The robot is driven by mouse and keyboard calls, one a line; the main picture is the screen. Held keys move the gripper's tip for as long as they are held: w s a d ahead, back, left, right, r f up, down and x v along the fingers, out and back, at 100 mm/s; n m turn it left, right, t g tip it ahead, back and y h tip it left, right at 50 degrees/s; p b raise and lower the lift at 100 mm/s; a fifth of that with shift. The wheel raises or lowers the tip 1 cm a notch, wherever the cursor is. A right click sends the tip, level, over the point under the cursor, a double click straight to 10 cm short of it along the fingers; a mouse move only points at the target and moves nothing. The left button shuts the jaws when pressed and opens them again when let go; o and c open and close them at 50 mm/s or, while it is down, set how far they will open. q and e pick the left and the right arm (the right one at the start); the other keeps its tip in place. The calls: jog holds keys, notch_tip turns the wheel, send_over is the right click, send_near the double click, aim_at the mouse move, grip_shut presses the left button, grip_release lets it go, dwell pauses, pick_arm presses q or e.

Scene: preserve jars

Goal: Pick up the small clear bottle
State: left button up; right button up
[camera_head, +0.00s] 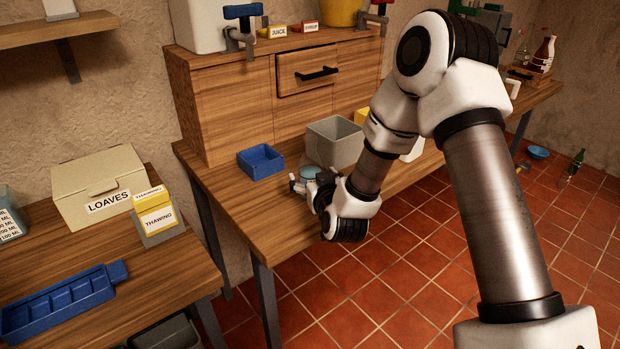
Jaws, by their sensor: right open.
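My right arm reaches in from the right, and its gripper (303,187) is low over the front of the wooden workbench. The gripper is open. A small clear, bluish vessel (310,172) stands on the bench right at the fingers. It looks like the small clear bottle, but the gripper hides its lower part. I cannot tell whether the fingers touch it or are around it. My left gripper is not in view.
A blue bin (261,162) and a grey bin (334,143) stand just behind on the bench. A drawer cabinet (225,118) backs the bench. The left table holds a LOAVES box (97,187) and a blue tray (62,304). A green bottle (576,161) stands on the floor.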

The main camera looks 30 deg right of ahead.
jog(key=c, duration=1.5)
